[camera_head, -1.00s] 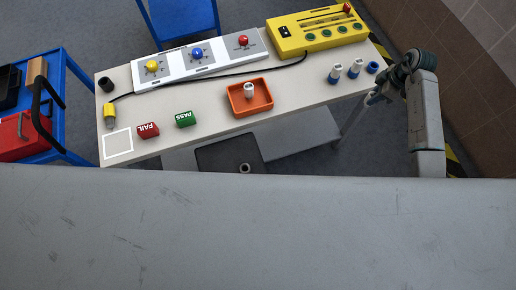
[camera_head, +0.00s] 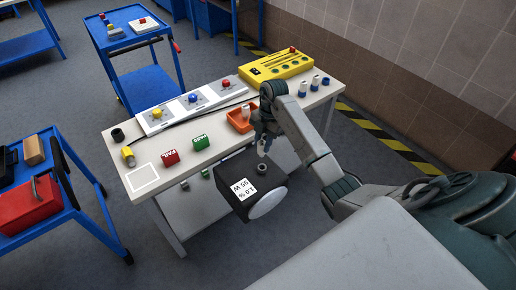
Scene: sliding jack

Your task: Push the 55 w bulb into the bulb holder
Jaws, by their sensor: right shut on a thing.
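My right gripper (camera_head: 264,143) hangs fingers down just above the round bulb holder (camera_head: 262,168). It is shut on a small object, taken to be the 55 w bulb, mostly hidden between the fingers. The bulb holder is a dark ring on top of a black box (camera_head: 232,205) with a white label reading 55 W and 1.0 %. I cannot tell whether the bulb touches the ring. My left gripper is not in view.
The table (camera_head: 225,158) carries an orange tray (camera_head: 232,122) with a white object, partly behind my gripper. Blue sockets (camera_head: 302,92), two with white bulbs, stand at the right. A yellow panel (camera_head: 280,66) is at the back.

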